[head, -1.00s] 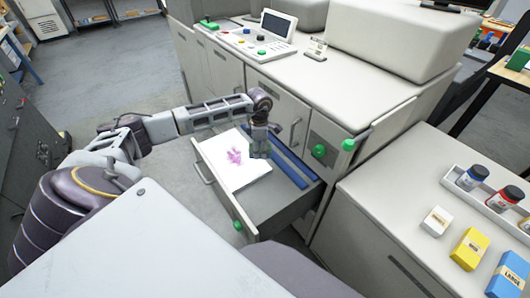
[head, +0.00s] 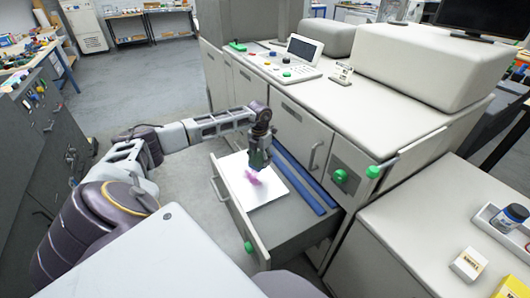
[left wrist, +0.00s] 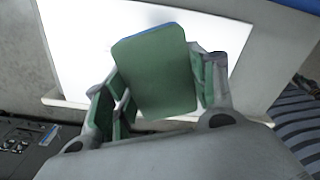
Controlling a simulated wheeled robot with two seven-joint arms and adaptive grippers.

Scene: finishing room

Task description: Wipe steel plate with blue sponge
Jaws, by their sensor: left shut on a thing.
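The steel plate (head: 270,196) looks bright white and lies in the open drawer, with a pink-purple smear (head: 262,177) on it. It also fills much of the left wrist view as a white surface (left wrist: 80,50). My left gripper (head: 259,164) points down over the plate, at the back edge of the smear. In the left wrist view its fingers (left wrist: 158,95) are closed on the sponge (left wrist: 155,75), which shows a green face and a thin blue top edge. The gripper hides part of the smear. I cannot tell whether the sponge touches the plate. My right gripper is not in view.
The drawer (head: 236,218) stands out from a pale cabinet, with blue rails (head: 307,185) beside the plate. Green knobs (head: 341,176) are on the cabinet front. A counter at right holds a small white box (head: 468,264) and a bottle (head: 510,218).

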